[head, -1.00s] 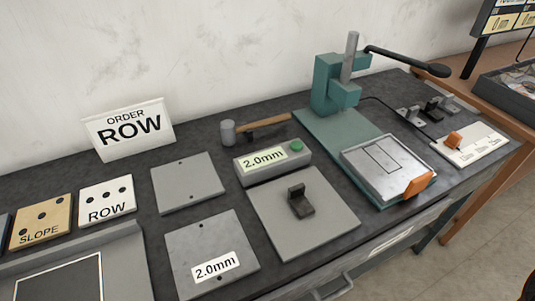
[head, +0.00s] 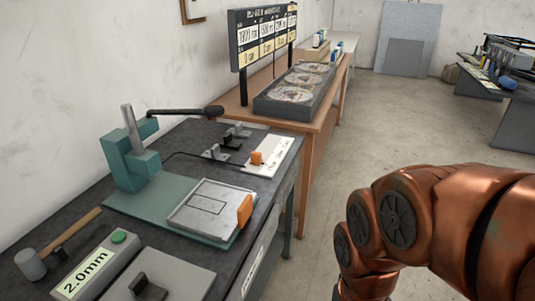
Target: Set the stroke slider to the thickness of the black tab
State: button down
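An orange knob (head: 257,157) sits near the left end of a white scale panel (head: 277,148) at the bench's far right; this looks like the stroke slider, but its markings are too small to read. A small black piece (head: 230,143) lies among grey metal parts just behind the panel. Another black block (head: 148,288) stands on a grey plate at the bottom edge, beside a gauge box (head: 88,268) reading 2.0mm. I cannot tell which black piece is the tab. My copper-coloured arm is at the right, over the floor. My gripper is out of view.
A green press (head: 130,150) with a long black lever stands behind a grey tray (head: 213,206) with an orange handle (head: 245,210). A hammer (head: 55,248) lies at left. A wooden table (head: 318,108) with a dark tray and sign adjoins.

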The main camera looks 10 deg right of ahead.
aim_at(256, 156)
jog(key=z, duration=1.5)
jog(key=i, duration=1.1)
jog(key=u, duration=3.55)
